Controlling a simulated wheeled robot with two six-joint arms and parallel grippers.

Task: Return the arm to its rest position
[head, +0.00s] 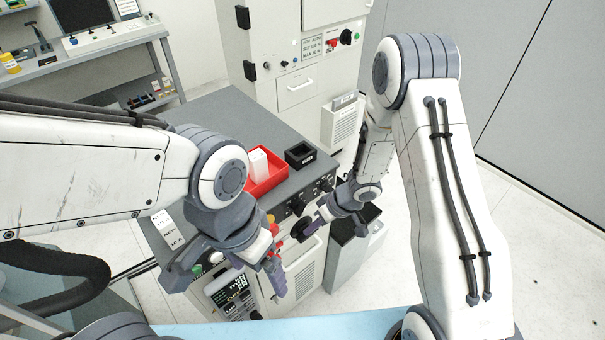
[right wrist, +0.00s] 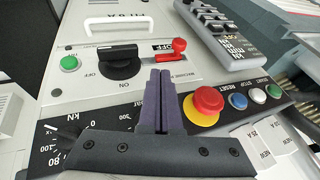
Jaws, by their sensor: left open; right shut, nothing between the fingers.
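My left gripper (head: 226,278) is in the lower middle of the head view, its fingers spread apart with nothing between them, in front of the machine's display and buttons. My right gripper (head: 308,226) is at the front of the grey-topped machine (head: 215,115), close to its control panel. In the right wrist view the fingers (right wrist: 162,105) are together and empty. They point at a panel with a black rotary switch (right wrist: 122,62), a red-handled lever (right wrist: 178,48) and a red emergency stop on a yellow base (right wrist: 207,101). I cannot tell whether the fingertips touch the panel.
A red tray (head: 268,182) with white pieces and a black box (head: 300,155) stand on the machine top. A dark-topped bin (head: 352,255) stands right of the machine. A tall cabinet (head: 290,60) is behind. Open floor (head: 540,250) lies to the right.

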